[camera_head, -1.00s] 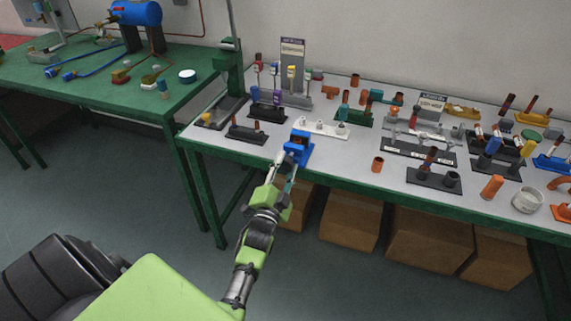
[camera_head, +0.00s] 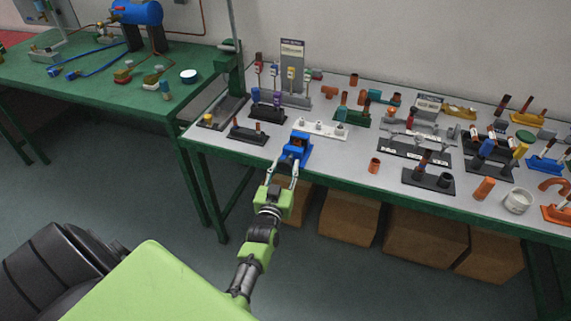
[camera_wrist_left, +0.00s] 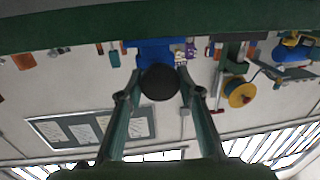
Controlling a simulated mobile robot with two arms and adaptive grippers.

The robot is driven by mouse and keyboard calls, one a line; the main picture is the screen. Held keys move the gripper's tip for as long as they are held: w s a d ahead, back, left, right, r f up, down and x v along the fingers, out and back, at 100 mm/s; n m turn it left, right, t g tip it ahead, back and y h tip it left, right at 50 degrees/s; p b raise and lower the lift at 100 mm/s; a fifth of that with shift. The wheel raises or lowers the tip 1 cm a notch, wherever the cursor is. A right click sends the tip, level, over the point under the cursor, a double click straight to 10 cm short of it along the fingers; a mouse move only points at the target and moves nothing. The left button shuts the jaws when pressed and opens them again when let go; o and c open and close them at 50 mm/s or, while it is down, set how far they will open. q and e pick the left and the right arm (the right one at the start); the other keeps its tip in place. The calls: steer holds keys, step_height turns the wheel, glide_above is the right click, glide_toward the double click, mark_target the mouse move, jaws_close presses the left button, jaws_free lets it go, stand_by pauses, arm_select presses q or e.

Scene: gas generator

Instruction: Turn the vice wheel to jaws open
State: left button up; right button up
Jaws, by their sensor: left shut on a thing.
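The blue vice (camera_head: 302,155) stands at the front edge of the grey-topped table. In the left wrist view its blue body (camera_wrist_left: 152,52) is at the top, with the round black vice wheel (camera_wrist_left: 160,83) in front of it. My left gripper (camera_head: 283,167) reaches the vice from the front. In the left wrist view its two fingers (camera_wrist_left: 160,93) lie on either side of the wheel, shut on it. The wheel is hard to make out in the head view, and the jaw gap is too small to judge. My right gripper is out of view.
A dark block with pegs (camera_head: 249,134) stands left of the vice, and a white fixture plate (camera_head: 325,130) is behind it. An orange cup (camera_head: 375,165) stands to the right. Cardboard boxes (camera_head: 350,222) sit under the table.

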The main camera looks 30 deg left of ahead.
arm_select(q)
steer(key=n, duration=0.2)
steer(key=n+p, duration=0.1)
steer(key=n, duration=0.1)
steer(key=shift+n+g+h, duration=0.3)
steer(key=shift+n, duration=0.1)
steer(key=shift+f+p, duration=0.1)
steer(key=shift+p, duration=0.2)
steer(key=o, duration=1.1)
steer(key=shift+s, duration=0.2)
steer(key=v, duration=1.1)
steer(key=shift+s+d, duration=0.15)
steer(key=shift+s, duration=0.15)
